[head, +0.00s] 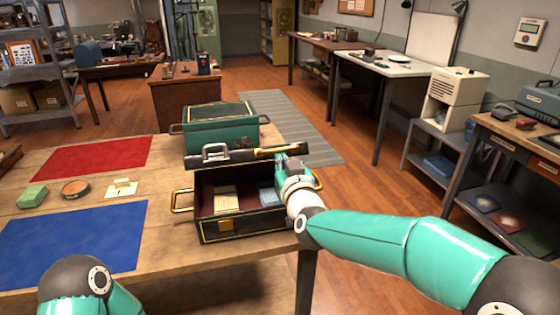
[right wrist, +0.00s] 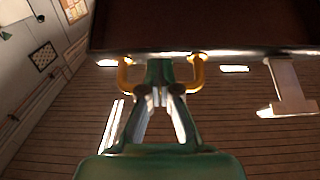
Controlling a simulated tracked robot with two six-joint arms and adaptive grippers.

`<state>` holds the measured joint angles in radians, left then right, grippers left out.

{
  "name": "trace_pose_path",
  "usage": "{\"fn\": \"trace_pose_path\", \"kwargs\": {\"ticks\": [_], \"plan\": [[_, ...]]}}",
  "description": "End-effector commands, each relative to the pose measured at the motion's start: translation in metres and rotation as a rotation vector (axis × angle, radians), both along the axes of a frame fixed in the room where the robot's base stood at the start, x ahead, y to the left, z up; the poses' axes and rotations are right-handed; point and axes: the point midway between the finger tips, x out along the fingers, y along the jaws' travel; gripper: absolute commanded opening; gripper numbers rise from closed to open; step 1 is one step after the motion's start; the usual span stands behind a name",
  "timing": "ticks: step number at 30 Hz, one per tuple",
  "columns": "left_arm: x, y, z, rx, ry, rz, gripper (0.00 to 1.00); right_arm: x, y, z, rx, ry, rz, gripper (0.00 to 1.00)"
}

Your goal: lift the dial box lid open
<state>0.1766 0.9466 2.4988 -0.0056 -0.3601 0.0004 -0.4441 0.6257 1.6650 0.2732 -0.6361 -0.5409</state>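The dark box (head: 245,226) with gold trim stands on the wooden table, its front toward me. Its lid (head: 245,157) is raised and seen nearly edge-on, with a silver handle (head: 215,152) at its left part. The interior shows a cream item (head: 226,197) and a blue item (head: 268,196). My left gripper is out of view.
A green box (head: 220,132) stands just behind the dark box. Red (head: 98,160) and blue (head: 75,238) mats lie to the left, with a green block (head: 32,196), a round tin (head: 75,189) and a cream piece (head: 122,188) between them. Open floor lies right of the table.

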Motion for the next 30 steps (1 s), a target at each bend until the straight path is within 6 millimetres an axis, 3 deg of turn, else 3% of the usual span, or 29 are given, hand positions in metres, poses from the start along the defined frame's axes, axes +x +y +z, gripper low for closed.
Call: {"fn": "trace_pose_path", "kwargs": {"ticks": [16,30], "plan": [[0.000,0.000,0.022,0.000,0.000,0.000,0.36,0.012,0.004,0.022,0.000,0.001,0.000,0.00],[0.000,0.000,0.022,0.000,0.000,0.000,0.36,0.013,0.004,0.022,0.000,0.001,0.000,0.00]]}}
